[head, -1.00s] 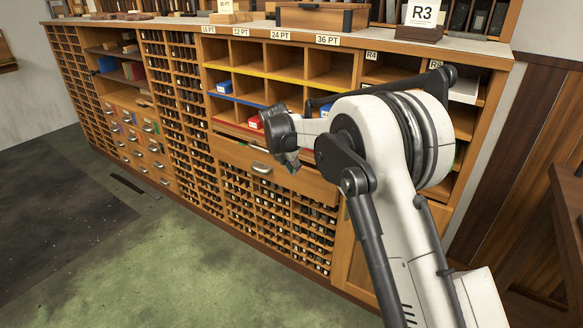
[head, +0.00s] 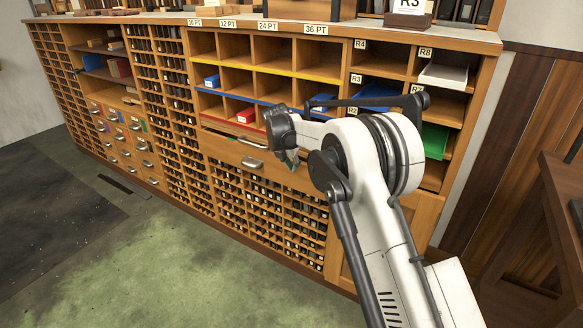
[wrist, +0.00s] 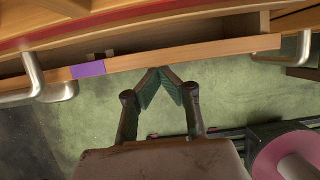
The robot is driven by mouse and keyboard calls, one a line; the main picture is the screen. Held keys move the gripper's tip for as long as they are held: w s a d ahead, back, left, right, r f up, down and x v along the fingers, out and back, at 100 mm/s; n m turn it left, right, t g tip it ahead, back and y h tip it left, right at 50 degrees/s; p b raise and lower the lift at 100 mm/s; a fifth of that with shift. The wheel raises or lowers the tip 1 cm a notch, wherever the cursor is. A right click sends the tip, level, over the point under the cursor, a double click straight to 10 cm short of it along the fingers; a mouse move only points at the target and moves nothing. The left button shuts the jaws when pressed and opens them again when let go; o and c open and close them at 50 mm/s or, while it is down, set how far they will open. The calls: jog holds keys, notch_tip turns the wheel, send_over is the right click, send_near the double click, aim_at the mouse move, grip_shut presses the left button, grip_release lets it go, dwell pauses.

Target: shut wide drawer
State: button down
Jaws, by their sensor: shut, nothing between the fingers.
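The wide drawer (head: 225,147) is a long wooden front with a metal handle (head: 252,163), below the red-edged shelf in the cabinet. It stands partly out, with a gap above its front. In the wrist view its front (wrist: 190,54) crosses the upper part, with a purple label (wrist: 89,70) and a handle at the left; its right end also shows. My gripper (wrist: 160,72) is shut and empty, its fingertips close to the drawer front, right of the handle. Whether they touch is unclear. In the head view my gripper (head: 292,158) is partly hidden by its own wrist.
Cubbies above hold blue boxes (head: 212,81) and a red box (head: 246,115). A green tray (head: 435,140) and white tray (head: 443,75) stick out at the right. Type cases (head: 270,205) lie below the drawer. The green floor (head: 180,250) in front is clear.

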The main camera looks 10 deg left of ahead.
jog(key=shift+w+d+r+p, duration=0.1)
jog(key=shift+w+d+p, duration=0.3)
jog(key=shift+w, duration=0.65)
jog(key=shift+w+d+p, duration=0.15)
jog(key=shift+w+d, duration=0.3)
jog(key=shift+w, duration=0.6)
jog(key=shift+d, duration=0.1)
